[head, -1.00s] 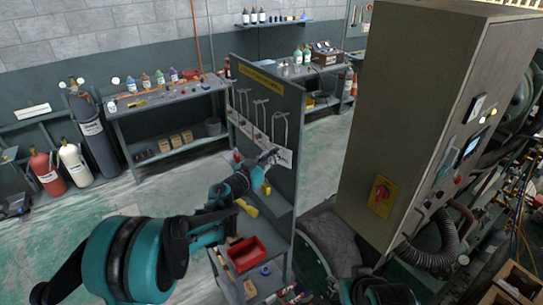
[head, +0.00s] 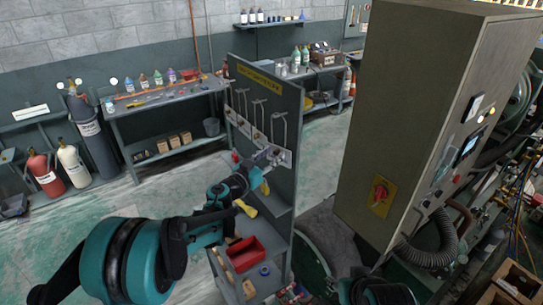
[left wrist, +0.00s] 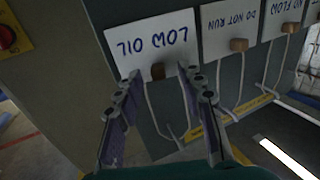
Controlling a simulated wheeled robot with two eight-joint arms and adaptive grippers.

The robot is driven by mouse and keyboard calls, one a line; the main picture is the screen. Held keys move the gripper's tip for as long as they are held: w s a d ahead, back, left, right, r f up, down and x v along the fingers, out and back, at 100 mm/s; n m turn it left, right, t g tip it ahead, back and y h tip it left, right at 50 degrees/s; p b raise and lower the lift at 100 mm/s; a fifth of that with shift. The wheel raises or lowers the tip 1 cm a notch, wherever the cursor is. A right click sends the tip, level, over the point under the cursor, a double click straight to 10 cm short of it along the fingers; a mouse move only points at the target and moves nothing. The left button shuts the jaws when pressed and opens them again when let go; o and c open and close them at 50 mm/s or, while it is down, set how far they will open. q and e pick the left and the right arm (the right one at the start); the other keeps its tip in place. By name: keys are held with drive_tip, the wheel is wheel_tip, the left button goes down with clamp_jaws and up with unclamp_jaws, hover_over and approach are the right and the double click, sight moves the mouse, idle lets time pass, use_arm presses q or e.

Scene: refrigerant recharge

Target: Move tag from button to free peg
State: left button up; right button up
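My left gripper (head: 268,156) is at the right end of the tag row on the peg board (head: 270,95). In the left wrist view my left gripper (left wrist: 163,78) is open, its fingers either side of a brown peg (left wrist: 158,71). The white LOW OIL tag (left wrist: 152,38), upside down in this view, hangs at that peg. A DO NOT RUN tag (left wrist: 236,25) and a NO FLOW tag (left wrist: 291,15) hang beside it. The grey cabinet (head: 420,110) carries several buttons, including a red one (head: 457,180). I cannot make out a tag there. My right gripper is not visible.
A red rotary switch on a yellow plate (head: 381,194) is on the cabinet near the board. Below the board, a shelf holds a red bin (head: 246,254) and yellow-handled items (head: 246,208). A workbench (head: 170,110) and gas cylinders (head: 72,168) stand behind left.

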use_arm(q)
drive_tip(key=s+a+n+t+y+b, duration=0.4)
drive_tip(key=s+a+y+b, duration=0.3)
drive_tip(key=s+a, duration=0.6)
drive_tip(key=s+a+f+n+g+y+b, duration=0.3)
drive_tip(key=s+a+f+n+y+b, duration=0.3)
drive_tip(key=a+f+b, duration=0.45)
drive_tip(key=s+d+f+m+g+h+b, duration=0.1)
drive_tip(key=s+f+g+b, duration=0.3)
drive_tip(key=s+f, duration=0.6)
drive_tip(key=s+d+f+m+g+h+b, duration=0.1)
drive_tip(key=s+d+f+g+b, duration=0.3)
drive_tip(key=s+f, duration=0.6)
wheel_tip(320, 180, down, 4)
drive_tip(key=shift+s+r+m+g, duration=0.1)
drive_tip(key=shift+s+m+g, duration=0.2)
drive_tip(key=shift+s+m, duration=0.1)
idle(0.5)
